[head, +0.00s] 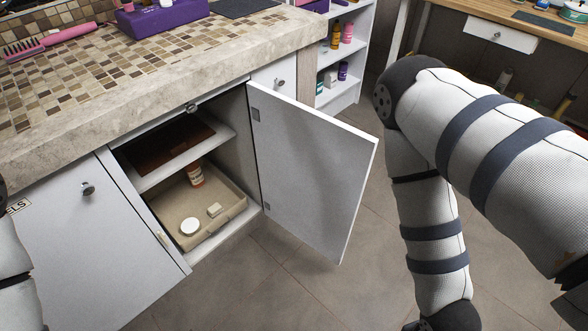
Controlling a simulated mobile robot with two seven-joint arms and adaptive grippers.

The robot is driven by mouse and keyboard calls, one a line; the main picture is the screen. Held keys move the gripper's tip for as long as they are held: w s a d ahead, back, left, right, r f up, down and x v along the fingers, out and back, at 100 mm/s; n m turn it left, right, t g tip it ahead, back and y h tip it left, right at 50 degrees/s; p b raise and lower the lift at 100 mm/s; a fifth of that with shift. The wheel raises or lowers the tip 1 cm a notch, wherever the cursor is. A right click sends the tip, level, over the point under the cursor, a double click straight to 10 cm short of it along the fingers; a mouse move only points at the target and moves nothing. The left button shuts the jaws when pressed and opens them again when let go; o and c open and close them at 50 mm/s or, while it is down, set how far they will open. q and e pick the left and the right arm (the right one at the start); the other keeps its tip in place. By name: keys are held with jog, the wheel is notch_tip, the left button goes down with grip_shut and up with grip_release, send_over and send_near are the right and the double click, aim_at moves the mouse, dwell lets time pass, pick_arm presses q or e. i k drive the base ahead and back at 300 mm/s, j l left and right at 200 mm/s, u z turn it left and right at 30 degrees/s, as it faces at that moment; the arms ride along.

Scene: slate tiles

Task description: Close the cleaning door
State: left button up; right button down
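A white cabinet door (310,170) stands wide open below the counter. It is hinged at its left edge, at the right side of the cabinet opening, and swings out over the floor. No label shows on the face I can see, so I cannot tell from a label whether it is the cleaning door. My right arm comes in from the right, bends, and runs down to the right of the door, apart from it in the picture. Its gripper is below the frame. Only a bit of my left arm shows at the left edge; its gripper is out of view.
Inside the cabinet, a beige tray (239,208) holds an orange bottle (195,174), a round white item (190,226) and a small pale block (215,210). A second white door (85,240), partly labelled, is at left. Tiled floor (290,290) is clear around the open door.

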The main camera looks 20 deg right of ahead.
aim_at(314, 167)
jog(key=i+l+u, duration=0.15)
jog(key=l+u, duration=0.15)
jog(key=l, duration=0.3)
jog(key=i+l+u, duration=0.1)
jog(key=l+u, duration=0.25)
jog(key=l, duration=0.25)
jog(key=l+u, duration=0.3)
jog(key=l, duration=0.3)
jog(key=l+u, duration=0.35)
jog(key=l, duration=0.3)
jog(key=k+l+u, duration=0.15)
jog(key=l+u, duration=0.15)
jog(key=l, duration=0.3)
jog(key=k+l+u, duration=0.15)
jog(key=l+u, duration=0.15)
jog(key=l, duration=0.3)
jog(key=k+l+z, duration=0.15)
jog(key=k, duration=0.3)
jog(key=k+l+z, duration=0.15)
jog(key=k, duration=0.35)
